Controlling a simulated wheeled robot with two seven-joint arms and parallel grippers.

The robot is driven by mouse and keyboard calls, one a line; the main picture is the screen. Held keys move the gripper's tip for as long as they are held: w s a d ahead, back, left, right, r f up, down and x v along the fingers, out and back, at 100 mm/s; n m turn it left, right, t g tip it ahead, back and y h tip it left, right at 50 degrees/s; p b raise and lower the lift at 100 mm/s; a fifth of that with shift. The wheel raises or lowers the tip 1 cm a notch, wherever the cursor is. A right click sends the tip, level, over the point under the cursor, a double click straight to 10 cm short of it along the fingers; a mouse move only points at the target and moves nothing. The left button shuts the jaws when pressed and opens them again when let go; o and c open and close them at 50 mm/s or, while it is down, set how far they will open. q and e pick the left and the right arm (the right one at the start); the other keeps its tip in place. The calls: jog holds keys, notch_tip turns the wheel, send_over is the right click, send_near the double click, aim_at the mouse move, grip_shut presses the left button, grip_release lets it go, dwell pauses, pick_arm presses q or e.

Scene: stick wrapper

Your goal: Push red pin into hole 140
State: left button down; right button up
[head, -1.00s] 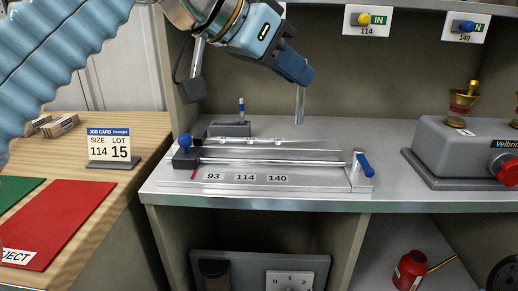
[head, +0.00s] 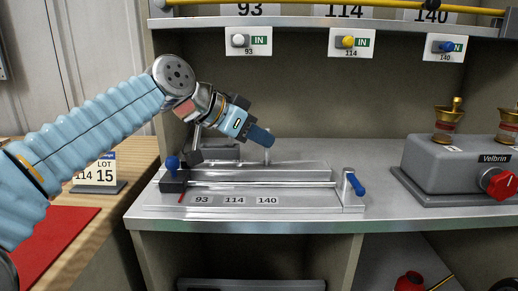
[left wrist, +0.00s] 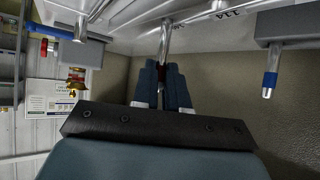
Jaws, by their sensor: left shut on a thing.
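The grey slide fixture (head: 262,198) lies on the metal bench with labels 93, 114 and 140 (head: 266,200) along its front. A thin red mark (head: 181,197) shows left of 93; I cannot tell whether it is the red pin. My left gripper (head: 264,138) is behind the fixture, shut on a slim metal rod (head: 267,156). In the left wrist view my left gripper (left wrist: 164,85) has its dark blue fingers closed around the rod (left wrist: 165,40), whose far end reaches the fixture area. Whether it touches there is unclear. The right gripper is out of view.
A blue-knobbed block (head: 173,177) sits at the fixture's left end, a blue lever (head: 356,184) at its right. A grey Velbrin machine (head: 440,160) stands to the right. The job card (head: 104,174) is partly hidden by my left arm. Shelf tags hang above.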

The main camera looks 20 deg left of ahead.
pick_arm(q)
jog(key=shift+f, duration=0.8)
jog(key=c, duration=1.2)
grip_release()
jog(key=shift+o, duration=0.2)
jog(key=shift+r, duration=0.15)
jog(key=shift+s+a+r, duration=0.1)
jog(key=shift+s+r, duration=0.05)
jog(key=shift+r, duration=0.05)
jog(key=v, duration=1.1)
jog(key=shift+s+r, duration=0.15)
jog(key=shift+r, duration=0.05)
jog(key=shift+a, duration=0.1)
